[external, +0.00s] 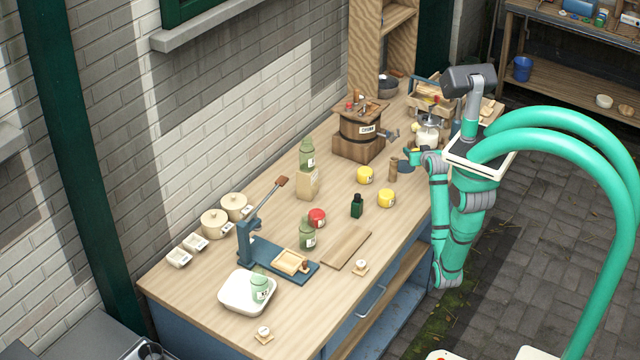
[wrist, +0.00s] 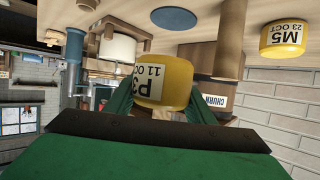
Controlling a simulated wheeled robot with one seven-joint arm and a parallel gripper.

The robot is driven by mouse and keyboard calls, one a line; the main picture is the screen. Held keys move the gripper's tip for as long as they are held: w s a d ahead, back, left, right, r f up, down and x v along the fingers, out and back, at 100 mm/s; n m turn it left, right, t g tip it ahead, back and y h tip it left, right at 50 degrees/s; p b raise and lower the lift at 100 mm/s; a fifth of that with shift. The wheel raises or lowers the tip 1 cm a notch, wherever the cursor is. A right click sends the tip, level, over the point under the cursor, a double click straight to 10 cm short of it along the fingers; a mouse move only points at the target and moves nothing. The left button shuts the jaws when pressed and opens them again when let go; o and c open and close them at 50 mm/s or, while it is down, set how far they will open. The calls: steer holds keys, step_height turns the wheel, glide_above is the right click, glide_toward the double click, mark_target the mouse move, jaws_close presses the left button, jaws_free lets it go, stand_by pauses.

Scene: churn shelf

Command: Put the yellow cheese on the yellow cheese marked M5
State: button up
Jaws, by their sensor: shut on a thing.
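My gripper (wrist: 160,102) is shut on a yellow cheese (wrist: 163,80) labelled P3, 11 OCT, and holds it above the bench. In the external view my gripper (external: 412,154) is over the right edge area of the bench, and the held cheese is mostly hidden. The yellow cheese marked M5 (wrist: 284,39), 23 OCT, stands on the bench apart from my gripper, at the right of the upturned wrist view. The external view shows two yellow cheeses on the bench, a farther one (external: 365,175) and a nearer one (external: 386,198); their labels are too small to read.
The wooden churn (external: 358,132) stands behind the cheeses. A blue disc (wrist: 175,18) lies near my gripper. A wooden cylinder (external: 393,169), a dark green bottle (external: 357,206) and a red cheese (external: 317,218) stand nearby.

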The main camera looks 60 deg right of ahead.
steer(key=w+a+r+n+t+y, duration=0.2)
steer(key=w+a, duration=0.3)
steer(key=w, duration=0.4)
steer(key=w+a+r+n+t+y, duration=0.1)
steer(key=w+a+r+n+y, duration=0.1)
steer(key=w+a, duration=0.5)
steer(key=shift+n+y, duration=0.4)
steer(key=shift+w+d+f, duration=0.15)
steer(key=shift+w+f, duration=0.3)
steer(key=shift+f, duration=1)
steer(key=shift+w+d+f, duration=0.1)
steer(key=shift+w+f, duration=0.4)
steer(key=shift+f, duration=0.95)
steer(key=shift+w+d+f, duration=0.15)
steer(key=shift+w+f, duration=0.3)
steer(key=shift+f, duration=1)
steer(key=shift+f, duration=0.1)
steer(key=o, duration=1.2)
steer(key=shift+c, duration=0.2)
steer(key=v, duration=1.2)
